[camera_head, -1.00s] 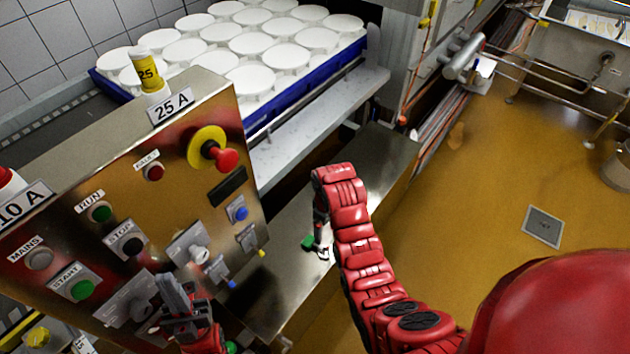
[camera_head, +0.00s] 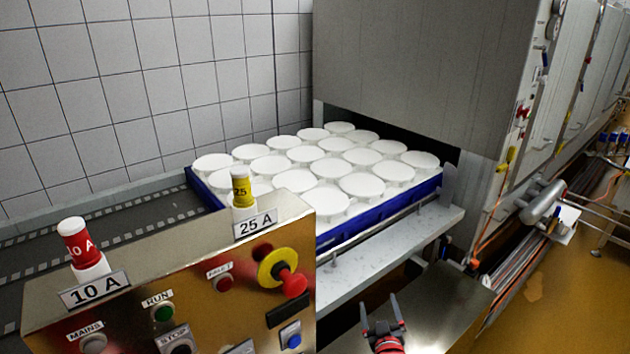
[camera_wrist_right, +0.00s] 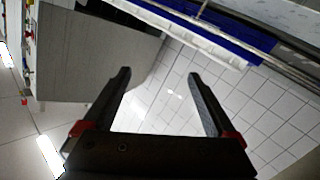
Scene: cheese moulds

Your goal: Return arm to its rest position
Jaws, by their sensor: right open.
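My right gripper (camera_head: 381,318) shows at the bottom of the head view, with two dark fingers on a red wrist, pointing up and apart. It is open and empty, above the steel surface (camera_head: 445,310) right of the control panel. In the right wrist view the two fingers (camera_wrist_right: 160,85) are spread with nothing between them. Beyond them are the tiled wall, the grey housing and the blue tray's edge. My left gripper is not in view.
The control panel (camera_head: 190,275) stands at lower left, carrying a red 10 A fuse (camera_head: 77,240) and a yellow 25 A fuse (camera_head: 241,189). Behind it, a blue tray (camera_head: 385,208) of white moulds (camera_head: 323,198) sits by the grey housing (camera_head: 420,70). Pipes and floor lie at right.

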